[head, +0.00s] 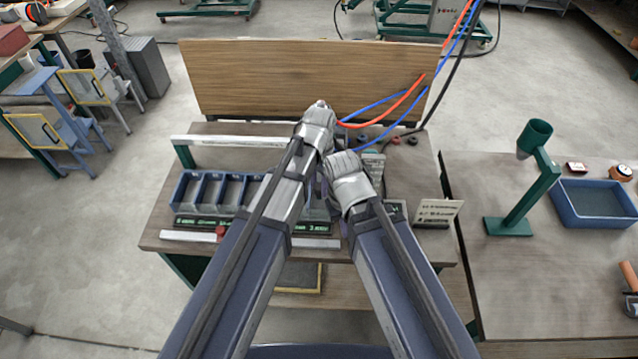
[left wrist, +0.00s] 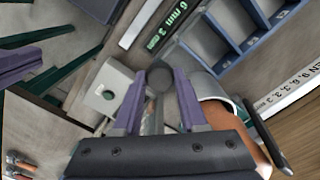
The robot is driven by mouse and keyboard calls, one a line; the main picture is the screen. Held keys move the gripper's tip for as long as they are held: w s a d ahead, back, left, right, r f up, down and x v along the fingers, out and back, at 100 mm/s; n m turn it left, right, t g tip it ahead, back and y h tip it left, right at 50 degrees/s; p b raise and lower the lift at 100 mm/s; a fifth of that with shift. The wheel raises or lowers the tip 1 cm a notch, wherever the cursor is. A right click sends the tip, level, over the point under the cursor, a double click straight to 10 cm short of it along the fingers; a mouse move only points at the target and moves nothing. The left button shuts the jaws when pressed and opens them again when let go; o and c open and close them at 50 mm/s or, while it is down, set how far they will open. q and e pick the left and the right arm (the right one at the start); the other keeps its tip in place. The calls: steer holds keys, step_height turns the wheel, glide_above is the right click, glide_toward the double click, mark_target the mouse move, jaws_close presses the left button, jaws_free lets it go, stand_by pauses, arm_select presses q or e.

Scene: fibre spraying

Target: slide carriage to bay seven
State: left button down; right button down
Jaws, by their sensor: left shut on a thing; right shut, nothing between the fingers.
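In the left wrist view, the purple fingers of my left gripper (left wrist: 160,95) are shut on a grey, round-ended part (left wrist: 159,77); I cannot tell whether it belongs to the carriage. In the head view, my left gripper (head: 319,122) is over the middle of the bench, its fingertips hidden by the arm. My right gripper (head: 347,172) is just below and right of it, its fingertips also mostly hidden. A row of blue bays (head: 222,176) runs left of the arms; its right part is covered. The bays also show in the left wrist view (left wrist: 252,38). No bay number seven is readable.
A green-lit display strip (head: 310,228) and a pale front rail (head: 190,237) lie before the bays. A white sign (head: 438,211) stands right. A wooden backboard (head: 300,75) closes the rear; red and blue hoses (head: 412,95) hang there. A grey button box (left wrist: 107,92) is near my left gripper.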

arm_select(q)
steer(key=shift+d, duration=0.2)
steer(key=shift+c, duration=2.2)
jaws_free()
steer(key=shift+d, duration=0.1)
steer(key=shift+r, duration=0.1)
step_height(320, 180, up, 8)
steer(key=p, duration=0.8)
steer(key=shift+f, duration=0.2)
